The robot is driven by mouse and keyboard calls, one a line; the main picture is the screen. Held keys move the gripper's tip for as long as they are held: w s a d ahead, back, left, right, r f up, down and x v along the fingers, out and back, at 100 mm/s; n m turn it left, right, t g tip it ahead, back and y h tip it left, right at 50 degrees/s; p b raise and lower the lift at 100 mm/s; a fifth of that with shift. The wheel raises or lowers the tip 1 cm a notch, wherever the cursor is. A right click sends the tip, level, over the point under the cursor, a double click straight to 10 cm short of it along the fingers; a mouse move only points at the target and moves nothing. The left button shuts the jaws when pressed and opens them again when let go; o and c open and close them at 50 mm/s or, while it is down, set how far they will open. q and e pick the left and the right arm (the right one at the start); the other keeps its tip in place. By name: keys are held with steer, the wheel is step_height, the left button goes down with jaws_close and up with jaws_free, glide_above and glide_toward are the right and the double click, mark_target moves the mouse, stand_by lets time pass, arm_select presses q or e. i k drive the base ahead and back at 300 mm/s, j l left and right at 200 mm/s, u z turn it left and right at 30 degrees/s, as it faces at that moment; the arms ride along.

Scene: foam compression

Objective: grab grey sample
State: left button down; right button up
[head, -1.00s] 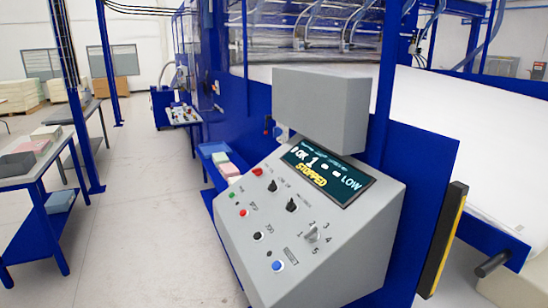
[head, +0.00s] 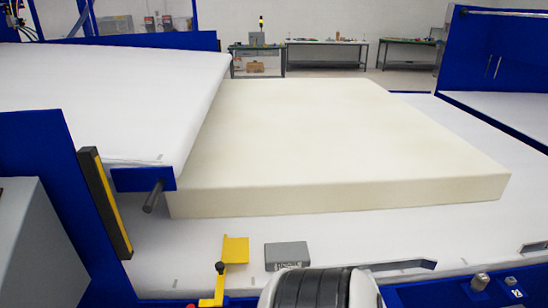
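A small grey block (head: 287,255) with dark marks on its front face sits at the near edge of the white bed, just right of a yellow bracket. I cannot tell whether it is the grey sample. A black and white rounded part, likely of my own arm, shows at the bottom middle, close below the grey block. Neither gripper is in view.
A large cream foam slab (head: 340,150) lies on the white bed (head: 400,240). A yellow bracket with a lever (head: 232,252) and a black-yellow post (head: 105,203) stand at left. Knobs (head: 480,282) line the near right edge. Benches (head: 328,55) stand far back.

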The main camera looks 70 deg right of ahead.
mark_target(292, 255)
steer(key=z, duration=2.45)
steer(key=l+u, duration=0.15)
steer(key=u, duration=0.25)
steer(key=l+u, duration=0.15)
steer(key=u, duration=0.25)
steer(key=k+l+u, duration=0.1)
steer(key=u, duration=0.3)
steer(key=k+l+u, duration=0.1)
steer(key=u, duration=0.3)
